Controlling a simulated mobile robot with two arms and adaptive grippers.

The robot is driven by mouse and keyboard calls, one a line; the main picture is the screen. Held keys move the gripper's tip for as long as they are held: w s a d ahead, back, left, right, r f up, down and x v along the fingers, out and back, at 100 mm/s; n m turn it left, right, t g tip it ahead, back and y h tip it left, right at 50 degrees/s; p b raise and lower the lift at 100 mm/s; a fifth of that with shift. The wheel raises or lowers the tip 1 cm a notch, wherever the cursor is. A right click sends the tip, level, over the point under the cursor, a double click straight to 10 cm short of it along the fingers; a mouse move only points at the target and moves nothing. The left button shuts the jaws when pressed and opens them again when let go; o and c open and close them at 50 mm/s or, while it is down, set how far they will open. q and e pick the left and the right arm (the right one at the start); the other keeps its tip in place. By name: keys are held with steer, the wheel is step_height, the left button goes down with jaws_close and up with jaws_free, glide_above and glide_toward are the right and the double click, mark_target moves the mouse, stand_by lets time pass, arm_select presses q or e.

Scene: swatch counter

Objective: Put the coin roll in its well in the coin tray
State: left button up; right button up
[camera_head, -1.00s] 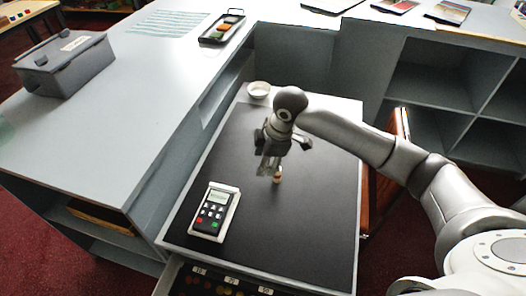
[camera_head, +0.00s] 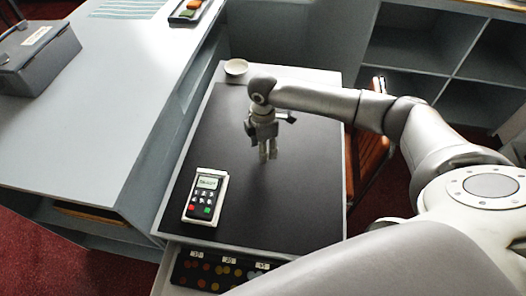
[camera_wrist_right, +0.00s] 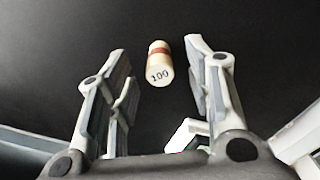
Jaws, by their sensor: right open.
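The coin roll (camera_wrist_right: 159,62) is cream with a reddish band and the mark 100. It shows in the right wrist view on the black mat, between and just beyond the fingertips. My right gripper (camera_wrist_right: 157,62) is open and does not hold it. In the head view my right gripper (camera_head: 267,154) points down over the mat, and the coin roll cannot be made out there. The coin tray (camera_head: 212,258) shows in the drawer at the bottom, with labels and coloured coins. Its right part is hidden by a grey robot part. My left gripper is not in view.
A card terminal (camera_head: 206,196) lies on the left of the black mat (camera_head: 300,215), and a white dish (camera_head: 236,67) stands at its back. A grey box (camera_head: 35,58) sits on the left counter. The mat around the gripper is mostly clear.

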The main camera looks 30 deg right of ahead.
steer(key=shift+f, duration=1.1)
jaws_close()
steer(key=shift+r, duration=0.15)
steer(key=shift+r+b, duration=0.3)
steer(key=shift+r, duration=0.35)
steer(key=s+a+r+b, duration=0.1)
steer(key=s+a+r, duration=0.3)
steer(key=s+r, duration=0.7)
steer(key=shift+s+a+r+b, duration=0.2)
steer(key=shift+s+b, duration=0.1)
steer(key=shift+s, duration=0.85)
